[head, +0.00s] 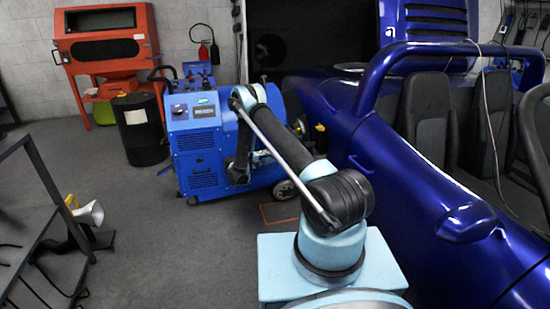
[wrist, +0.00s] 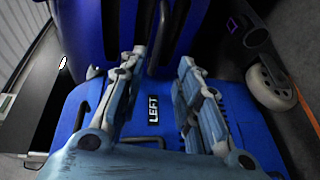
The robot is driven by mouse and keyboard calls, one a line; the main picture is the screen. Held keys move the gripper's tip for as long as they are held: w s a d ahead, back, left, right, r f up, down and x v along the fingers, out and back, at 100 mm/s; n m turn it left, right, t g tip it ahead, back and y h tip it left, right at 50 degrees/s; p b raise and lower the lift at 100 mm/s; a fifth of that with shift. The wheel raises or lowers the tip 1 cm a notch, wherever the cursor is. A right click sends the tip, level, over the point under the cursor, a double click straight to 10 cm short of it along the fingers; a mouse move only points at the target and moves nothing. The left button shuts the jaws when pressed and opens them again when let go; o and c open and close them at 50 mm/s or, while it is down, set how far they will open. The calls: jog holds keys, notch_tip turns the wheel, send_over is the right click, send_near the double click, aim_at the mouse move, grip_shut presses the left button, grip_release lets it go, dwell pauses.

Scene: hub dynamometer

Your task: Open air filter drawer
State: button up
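The blue machine (head: 200,150) stands in the middle of the head view, with a small display and louvred vents on its front. In the wrist view its blue panel (wrist: 75,105) has a "LEFT" label (wrist: 153,108) and a dark bar handle (wrist: 142,141). I cannot tell which part is the air filter drawer. My gripper (wrist: 162,62) is open, its two fingers apart on either side of the label, with nothing visible between them. In the head view my gripper (head: 240,168) is at the machine's right side, partly hidden by my arm; contact cannot be told.
A blue car (head: 420,215) with a roll bar fills the right. A black drum (head: 140,130) and an orange cabinet (head: 105,50) stand at the back left. A dark metal frame (head: 45,185) is at the left. The grey floor (head: 150,245) before the machine is clear.

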jog(key=shift+v, duration=1)
